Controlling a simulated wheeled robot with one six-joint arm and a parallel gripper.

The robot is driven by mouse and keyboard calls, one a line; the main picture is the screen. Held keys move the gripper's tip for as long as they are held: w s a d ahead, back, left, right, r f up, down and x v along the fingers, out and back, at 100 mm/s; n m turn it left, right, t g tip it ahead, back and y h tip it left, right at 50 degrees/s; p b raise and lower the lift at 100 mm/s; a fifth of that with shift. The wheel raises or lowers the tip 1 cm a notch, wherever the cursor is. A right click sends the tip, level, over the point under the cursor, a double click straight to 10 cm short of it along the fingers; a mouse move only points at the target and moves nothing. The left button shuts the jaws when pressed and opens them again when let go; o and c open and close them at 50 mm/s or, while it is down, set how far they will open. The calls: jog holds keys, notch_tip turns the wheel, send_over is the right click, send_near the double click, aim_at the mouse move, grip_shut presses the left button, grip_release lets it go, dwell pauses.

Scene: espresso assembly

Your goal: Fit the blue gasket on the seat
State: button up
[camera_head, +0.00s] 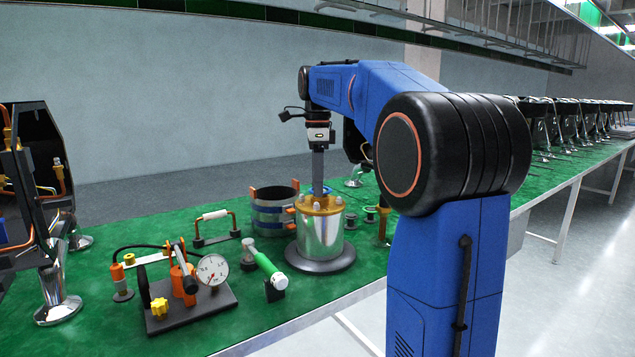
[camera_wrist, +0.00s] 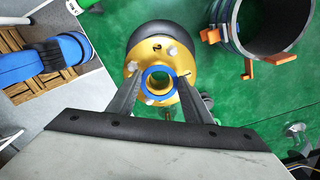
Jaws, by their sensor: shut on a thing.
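The blue gasket (camera_wrist: 158,69) is a thin ring between my two fingertips in the wrist view. My gripper (camera_wrist: 160,77) is shut on it, one finger on each side. The gasket lies over the middle of the brass seat (camera_wrist: 137,88), around its central hole as seen from above. I cannot tell whether it touches the seat or hangs just above it. In the head view the brass seat (camera_head: 333,209) tops a shiny steel cylinder (camera_head: 320,238) on a dark round base. My gripper (camera_head: 318,192) points straight down at the seat. The gasket cannot be made out there.
A dark banded cylinder with orange clamps (camera_head: 270,212) stands behind and left of the steel cylinder. A green-handled tool (camera_head: 268,268) and a gauge stand (camera_head: 213,270) are at its left. Bolt heads (camera_wrist: 172,50) stick up around the seat.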

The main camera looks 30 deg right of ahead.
jog(key=shift+f, duration=0.9)
dwell(1.4)
jog(key=o, duration=1.7)
jog(key=shift+r, duration=0.1)
jog(key=shift+r, duration=2.95)
